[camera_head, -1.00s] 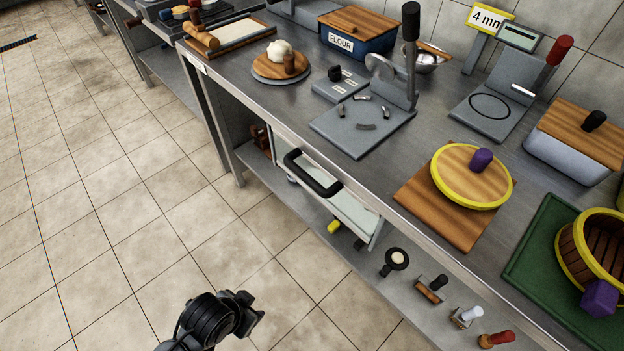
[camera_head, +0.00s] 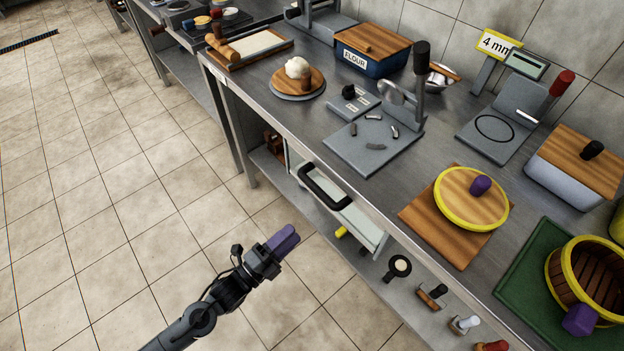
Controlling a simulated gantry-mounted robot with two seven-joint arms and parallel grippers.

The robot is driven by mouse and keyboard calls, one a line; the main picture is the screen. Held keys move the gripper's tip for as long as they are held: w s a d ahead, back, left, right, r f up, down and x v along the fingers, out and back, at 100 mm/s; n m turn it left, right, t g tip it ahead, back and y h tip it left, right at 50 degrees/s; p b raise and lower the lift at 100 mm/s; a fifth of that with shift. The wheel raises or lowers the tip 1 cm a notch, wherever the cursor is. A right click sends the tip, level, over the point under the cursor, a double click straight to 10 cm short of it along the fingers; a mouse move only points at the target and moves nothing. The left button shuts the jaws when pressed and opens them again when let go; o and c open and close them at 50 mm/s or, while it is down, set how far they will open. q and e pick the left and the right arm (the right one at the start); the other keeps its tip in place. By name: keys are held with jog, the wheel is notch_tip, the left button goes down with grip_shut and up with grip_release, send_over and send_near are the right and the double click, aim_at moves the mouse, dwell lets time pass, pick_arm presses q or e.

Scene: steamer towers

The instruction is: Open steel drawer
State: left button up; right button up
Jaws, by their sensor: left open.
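The drawer (camera_head: 361,221) is a pale steel unit under the front edge of the worktop (camera_head: 400,140). A thick black bar handle (camera_head: 320,192) sticks out from its front, towards its left part. I cannot tell whether the drawer is fully closed. My left gripper (camera_head: 284,240), with purple finger pads, is open and empty. It hangs over the floor, below and to the left of the handle in the picture, apart from it. My right gripper is not in view.
A lower shelf (camera_head: 385,262) holds several small tools, including a round black-handled one (camera_head: 398,267). On the worktop are a yellow-rimmed lid (camera_head: 455,207) on a wooden board, a grey press (camera_head: 365,150) and a steamer basket (camera_head: 592,285). The tiled floor (camera_head: 110,210) left of the bench is clear.

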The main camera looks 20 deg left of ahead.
pick_arm(q)
jog(key=m+h+p, duration=0.1)
jog(key=m+p, duration=0.1)
send_near(317, 190)
jog(key=b+x, duration=0.1)
jog(key=x, duration=0.2)
jog(key=b+x, duration=0.1)
jog(key=x, duration=0.2)
jog(key=f+b+x, duration=0.1)
jog(key=x, duration=0.3)
jog(key=shift+w+a, duration=0.1)
jog(key=shift+w, duration=0.2)
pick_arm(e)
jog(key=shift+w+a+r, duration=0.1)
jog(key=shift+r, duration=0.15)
pick_arm(q)
jog(key=shift+c, duration=0.4)
grip_shut()
